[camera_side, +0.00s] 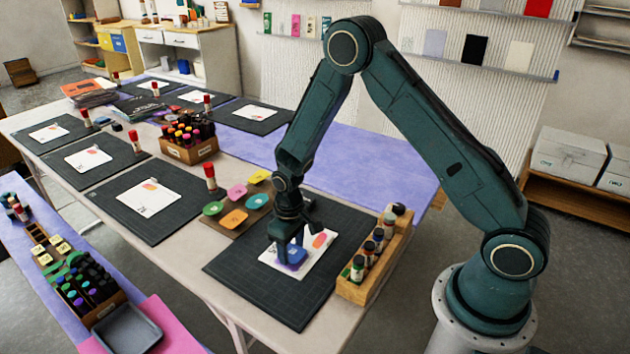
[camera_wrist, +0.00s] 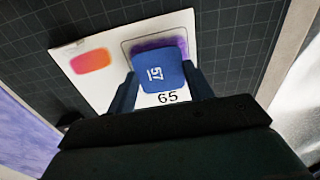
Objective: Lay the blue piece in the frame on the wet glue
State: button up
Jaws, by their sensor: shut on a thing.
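My gripper (camera_side: 291,256) is low over the near mat and shut on the blue piece (camera_wrist: 158,72), which bears the number 57. The blue piece also shows in the side view (camera_side: 296,250). Below it lies a white card (camera_wrist: 98,92) with an orange-pink patch (camera_wrist: 91,61) and a printed 65. The card's outlined frame (camera_wrist: 124,46) holds a purple smear of glue (camera_wrist: 160,45), visible beyond the piece's far edge. The piece covers much of the frame. I cannot tell whether it touches the card.
A wooden rack of bottles (camera_side: 350,288) stands close right of the card. A board (camera_side: 222,228) with several coloured pieces lies to the left, with a red-capped glue stick (camera_side: 210,177) beside it. The dark mat (camera_side: 250,285) is bare at its front left.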

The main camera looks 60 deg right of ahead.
jog(key=shift+f, duration=0.4)
dwell(1.0)
jog(key=o, duration=0.8)
jog(key=shift+r, duration=0.1)
jog(key=shift+r, duration=3.4)
